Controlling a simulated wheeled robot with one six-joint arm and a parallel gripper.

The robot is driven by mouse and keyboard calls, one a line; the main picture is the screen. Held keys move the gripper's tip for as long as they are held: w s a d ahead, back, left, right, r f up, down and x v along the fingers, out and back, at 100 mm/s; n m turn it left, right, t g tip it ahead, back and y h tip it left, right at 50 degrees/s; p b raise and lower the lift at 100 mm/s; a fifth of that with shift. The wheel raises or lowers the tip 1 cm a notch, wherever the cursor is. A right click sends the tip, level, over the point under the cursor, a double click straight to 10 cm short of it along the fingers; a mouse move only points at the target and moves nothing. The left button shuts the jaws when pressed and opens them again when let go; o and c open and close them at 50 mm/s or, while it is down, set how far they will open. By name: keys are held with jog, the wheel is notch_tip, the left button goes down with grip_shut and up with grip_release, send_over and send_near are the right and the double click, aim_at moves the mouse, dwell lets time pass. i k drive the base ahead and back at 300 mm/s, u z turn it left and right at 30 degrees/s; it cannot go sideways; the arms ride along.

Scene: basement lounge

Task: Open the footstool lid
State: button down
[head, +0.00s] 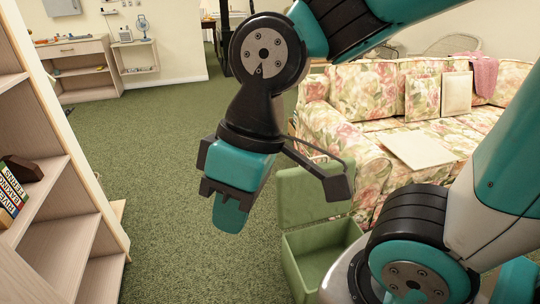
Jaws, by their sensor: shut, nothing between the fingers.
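The footstool (290,262) is a green box on the carpet in front of the sofa, at the lower middle of the head view. Its lid (300,204) stands up at the box's far side, and the inside of the box shows. My own arm hides part of the lid and the box's right side. My gripper (231,214) is shut and empty, pointing down, to the left of the lid in the picture. It looks apart from the footstool, though the depth between them is hard to tell.
A floral sofa (374,92) with cushions and a pink throw (484,74) stands behind the footstool at right. A wooden shelf unit (62,190) with books is close at left. Green carpet (160,150) between them is clear. A desk (78,62) stands at the far wall.

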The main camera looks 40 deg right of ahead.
aim_at(302, 198)
jog(key=u, duration=1)
jog(key=i, duration=0.85)
jog(key=z, duration=1.5)
jog(key=i, duration=2.85)
jog(key=z, duration=2.25)
